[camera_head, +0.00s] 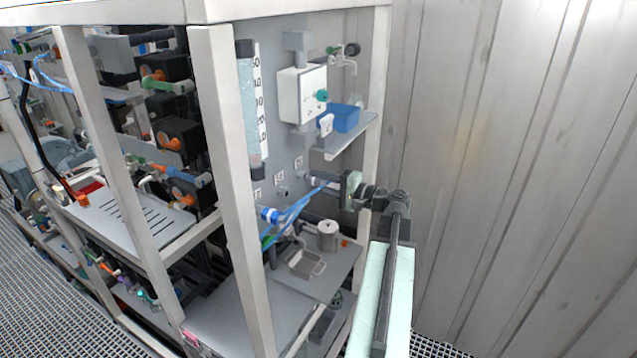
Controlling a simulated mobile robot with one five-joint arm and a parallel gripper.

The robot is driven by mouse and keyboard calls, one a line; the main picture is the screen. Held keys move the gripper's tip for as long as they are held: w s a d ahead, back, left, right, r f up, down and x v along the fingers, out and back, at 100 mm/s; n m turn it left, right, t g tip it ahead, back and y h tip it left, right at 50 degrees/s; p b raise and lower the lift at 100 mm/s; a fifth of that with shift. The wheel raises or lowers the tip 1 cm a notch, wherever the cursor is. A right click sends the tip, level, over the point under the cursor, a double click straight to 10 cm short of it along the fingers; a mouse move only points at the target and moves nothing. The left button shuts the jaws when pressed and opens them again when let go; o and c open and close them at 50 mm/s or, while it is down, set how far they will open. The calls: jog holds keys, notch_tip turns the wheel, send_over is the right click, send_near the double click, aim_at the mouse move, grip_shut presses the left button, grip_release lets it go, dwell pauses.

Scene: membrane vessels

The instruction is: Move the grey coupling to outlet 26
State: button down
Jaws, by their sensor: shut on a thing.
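My gripper (331,184) reaches in from the right at the grey back panel and is shut on a small grey piece, which looks like the grey coupling (315,180). The coupling is close to the panel, below and right of the rightmost label. I cannot tell whether it touches an outlet. A grey outlet stub (283,191) shows to its left. Small white number labels (279,177) run in a row on the panel; their digits are too small to read, so I cannot tell which outlet is 26.
A blue-ended fitting (269,215) sits left of my gripper, with blue hoses (290,217) between them. A blue bin (345,117) stands above. A white frame post (232,190) rises at left.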

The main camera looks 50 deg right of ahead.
aim_at(326, 184)
jog(key=shift+w+a, duration=0.15)
jog(key=shift+w, duration=0.4)
dwell(0.4)
jog(key=c, duration=0.9)
grip_release()
jog(key=v, duration=0.7)
jog(key=shift+s, duration=0.35)
